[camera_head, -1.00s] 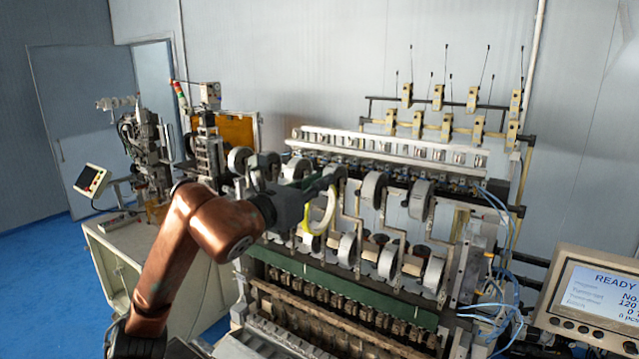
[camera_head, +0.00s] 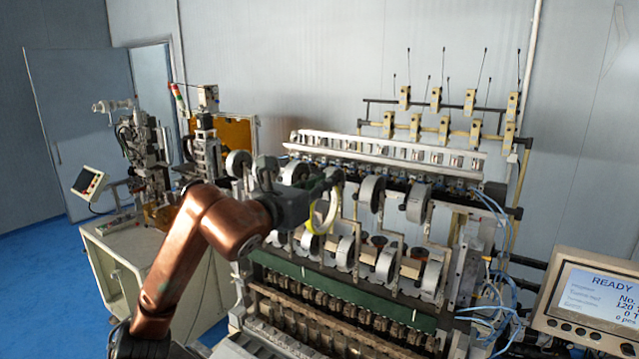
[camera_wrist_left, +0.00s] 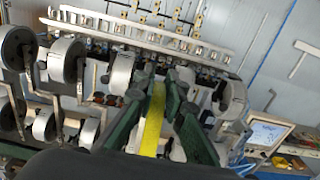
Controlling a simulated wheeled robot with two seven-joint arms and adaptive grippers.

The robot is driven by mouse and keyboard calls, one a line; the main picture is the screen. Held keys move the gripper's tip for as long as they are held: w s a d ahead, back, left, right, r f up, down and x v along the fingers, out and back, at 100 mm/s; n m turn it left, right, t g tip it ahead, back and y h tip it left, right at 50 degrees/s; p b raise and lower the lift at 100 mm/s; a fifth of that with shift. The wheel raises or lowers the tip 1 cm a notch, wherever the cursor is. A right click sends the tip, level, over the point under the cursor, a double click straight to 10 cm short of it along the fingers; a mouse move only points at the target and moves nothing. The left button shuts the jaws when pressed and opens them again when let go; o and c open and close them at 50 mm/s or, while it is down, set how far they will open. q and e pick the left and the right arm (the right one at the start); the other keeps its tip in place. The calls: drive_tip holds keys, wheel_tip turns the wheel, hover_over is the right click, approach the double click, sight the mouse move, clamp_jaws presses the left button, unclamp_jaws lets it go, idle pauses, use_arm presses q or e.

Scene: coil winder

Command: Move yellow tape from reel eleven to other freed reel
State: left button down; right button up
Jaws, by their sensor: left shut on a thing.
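The yellow tape (camera_head: 327,214) is a ring held in my left gripper (camera_head: 328,180), in front of the coil winder's reels. In the left wrist view the tape (camera_wrist_left: 153,122) stands as a yellow strip between the two green fingers of my left gripper (camera_wrist_left: 160,95), which is shut on it. Grey-white reels sit in an upper row, such as one reel (camera_head: 371,190) just right of the tape, and in a lower row, such as one (camera_head: 346,250) below it. I cannot read which reel is number eleven. My arm hides some reels at the left. My right gripper is not in view.
The winder's white rail (camera_head: 390,148) and its thread guides rise behind the reels. A READY screen (camera_head: 600,293) stands at the lower right. Blue hoses (camera_head: 500,300) hang at the winder's right side. A second machine on a white cabinet (camera_head: 115,255) stands at the left.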

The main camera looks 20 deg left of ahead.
use_arm(q)
drive_tip(key=shift+w+d+p, duration=0.15)
drive_tip(key=shift+w+p, duration=0.15)
drive_tip(key=shift+w, duration=0.75)
drive_tip(key=shift+w+d+p, duration=0.1)
drive_tip(key=shift+w+p, duration=0.15)
drive_tip(key=shift+w, duration=0.75)
drive_tip(key=shift+w+d, duration=0.15)
drive_tip(key=shift+w, duration=0.85)
drive_tip(key=w+d+p, duration=0.1)
drive_tip(key=w+p, duration=0.2)
drive_tip(key=w, duration=0.5)
idle(0.3)
drive_tip(key=shift+d, duration=0.2)
